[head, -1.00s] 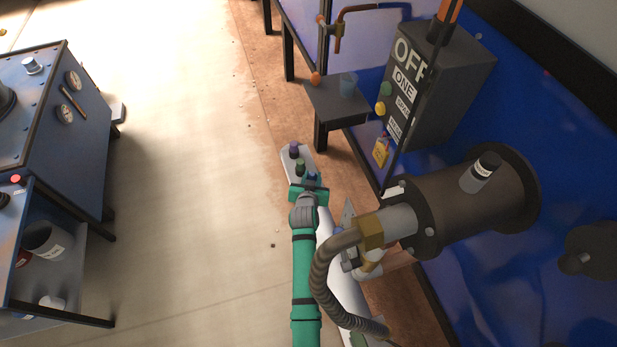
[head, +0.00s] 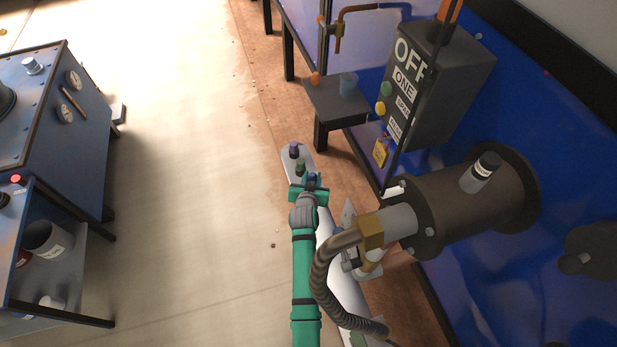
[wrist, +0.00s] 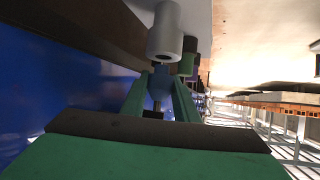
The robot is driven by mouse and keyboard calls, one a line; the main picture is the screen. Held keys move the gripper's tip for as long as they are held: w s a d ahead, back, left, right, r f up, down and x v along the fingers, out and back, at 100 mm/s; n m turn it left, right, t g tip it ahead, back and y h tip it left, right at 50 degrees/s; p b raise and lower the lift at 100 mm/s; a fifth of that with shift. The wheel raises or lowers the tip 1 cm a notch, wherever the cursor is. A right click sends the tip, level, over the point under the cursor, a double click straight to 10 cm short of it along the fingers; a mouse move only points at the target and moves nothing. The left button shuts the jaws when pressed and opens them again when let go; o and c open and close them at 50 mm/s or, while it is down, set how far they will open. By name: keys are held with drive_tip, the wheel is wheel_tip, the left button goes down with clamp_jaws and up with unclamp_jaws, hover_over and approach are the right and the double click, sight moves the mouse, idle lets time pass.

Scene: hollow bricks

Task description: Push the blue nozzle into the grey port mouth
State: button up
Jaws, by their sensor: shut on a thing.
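My gripper (head: 309,187) is at the end of my green arm, over the long pale board. In the wrist view its two green fingers (wrist: 160,80) are shut on the small blue nozzle (wrist: 160,86), which also shows as a dark blue bit in the head view (head: 313,179). The light grey port mouth (wrist: 165,32) is a cylinder straight beyond the nozzle in the wrist view. The nozzle's front end is close to the port's near end. I cannot tell if they touch or if the tip is inside. The port is not clear in the head view.
A purple piece (head: 294,150) and a dark green piece (head: 299,166) stand on the pale board (head: 346,290) beyond my gripper. A ribbed hose (head: 322,275) with a brass fitting (head: 371,232) is close on the right. Open floor (head: 180,180) is on the left.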

drive_tip(key=shift+f, duration=0.9)
drive_tip(key=o, duration=1.1)
drive_tip(key=shift+o, duration=0.2)
drive_tip(key=shift+d, duration=0.15)
drive_tip(key=shift+s, duration=0.25)
drive_tip(key=v, duration=1)
drive_tip(key=shift+a+r, duration=0.25)
drive_tip(key=shift+a, duration=0.1)
drive_tip(key=shift+s, duration=0.1)
